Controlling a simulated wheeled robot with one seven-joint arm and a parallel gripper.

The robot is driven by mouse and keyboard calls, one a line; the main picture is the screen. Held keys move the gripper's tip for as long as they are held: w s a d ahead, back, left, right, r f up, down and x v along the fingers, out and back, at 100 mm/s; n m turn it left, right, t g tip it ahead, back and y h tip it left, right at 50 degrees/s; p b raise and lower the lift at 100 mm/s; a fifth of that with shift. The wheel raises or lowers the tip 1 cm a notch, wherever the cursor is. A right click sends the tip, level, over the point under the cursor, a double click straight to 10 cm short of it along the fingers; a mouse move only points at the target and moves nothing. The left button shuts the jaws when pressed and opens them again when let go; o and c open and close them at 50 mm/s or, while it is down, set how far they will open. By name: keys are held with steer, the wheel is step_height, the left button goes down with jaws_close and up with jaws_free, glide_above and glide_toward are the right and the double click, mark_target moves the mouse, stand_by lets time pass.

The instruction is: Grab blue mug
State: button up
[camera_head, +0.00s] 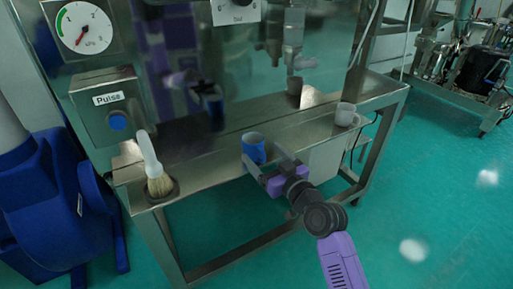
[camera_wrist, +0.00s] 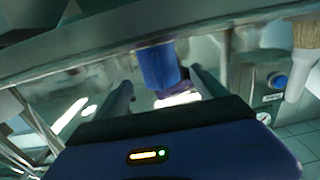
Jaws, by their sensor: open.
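The blue mug (camera_head: 254,150) stands upright on the metal shelf of the machine, near its front edge. My gripper (camera_head: 263,168) is in front of the mug with its two fingers spread, pointing toward it. In the wrist view the blue mug (camera_wrist: 157,68) shows ahead, between the two open fingers of my gripper (camera_wrist: 166,80). The jaws are empty. In the head view the fingertips overlap the mug's lower part, and I cannot tell whether they touch it.
A white mug (camera_head: 345,114) stands on the shelf to the right. A brush (camera_head: 155,168) with a white handle stands at the left end of the metal shelf (camera_head: 205,165). A gauge (camera_head: 84,28) and a blue button (camera_head: 117,122) are on the left.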

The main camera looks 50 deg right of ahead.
mark_target(259, 148)
steer(key=x, duration=0.1)
steer(key=p+x, duration=0.1)
steer(key=x, duration=0.2)
steer(key=shift+w+d+r+p, duration=0.1)
steer(key=shift+w+r+p, duration=0.1)
steer(key=shift+r+p, duration=0.15)
steer(key=shift+w+d+f, duration=0.15)
steer(key=shift+w, duration=0.45)
steer(key=c, duration=1.4)
